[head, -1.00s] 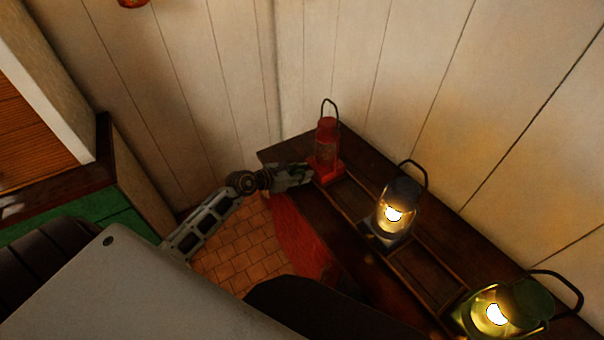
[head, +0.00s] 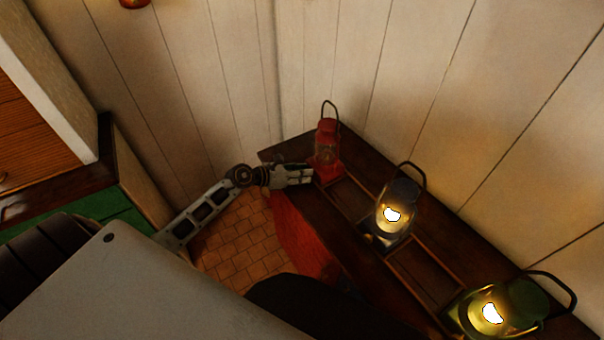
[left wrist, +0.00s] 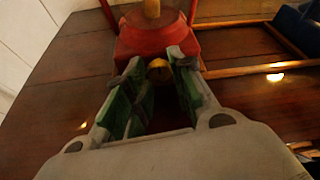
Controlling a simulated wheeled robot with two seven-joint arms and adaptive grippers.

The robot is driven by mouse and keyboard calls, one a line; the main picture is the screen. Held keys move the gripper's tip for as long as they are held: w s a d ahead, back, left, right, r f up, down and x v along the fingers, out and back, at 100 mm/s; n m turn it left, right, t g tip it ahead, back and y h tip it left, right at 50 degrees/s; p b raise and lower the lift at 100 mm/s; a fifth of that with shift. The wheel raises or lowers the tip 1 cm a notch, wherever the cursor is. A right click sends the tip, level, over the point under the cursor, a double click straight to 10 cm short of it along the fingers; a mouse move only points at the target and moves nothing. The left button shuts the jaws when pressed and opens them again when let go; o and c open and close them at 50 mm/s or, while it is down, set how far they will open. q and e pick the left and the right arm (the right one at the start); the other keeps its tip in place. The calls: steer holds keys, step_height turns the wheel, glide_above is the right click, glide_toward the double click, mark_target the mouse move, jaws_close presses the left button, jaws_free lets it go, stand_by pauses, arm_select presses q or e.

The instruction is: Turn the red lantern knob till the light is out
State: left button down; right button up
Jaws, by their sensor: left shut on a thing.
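The red lantern (head: 327,140) stands upright at the far end of the dark wooden shelf, its wire handle up. Its glass shows no bright flame. In the left wrist view its red base (left wrist: 140,42) fills the top middle, with a small brass knob (left wrist: 159,69) on its front. My left gripper (head: 308,175) reaches in from the left at the lantern's base. In the left wrist view its green-padded fingers (left wrist: 160,80) are closed around the knob, one on each side. My right gripper is not in view.
A dark lantern (head: 398,208) and a green lantern (head: 515,303), both lit, stand nearer along the shelf (head: 343,232). Thin wooden rails divide the shelf top. A plank wall (head: 430,80) rises behind. A green cabinet (head: 125,215) is at left.

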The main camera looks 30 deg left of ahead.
arm_select(q)
steer(key=c, duration=1.2)
jaws_free()
steer(key=v, duration=1.2)
stand_by(0.5)
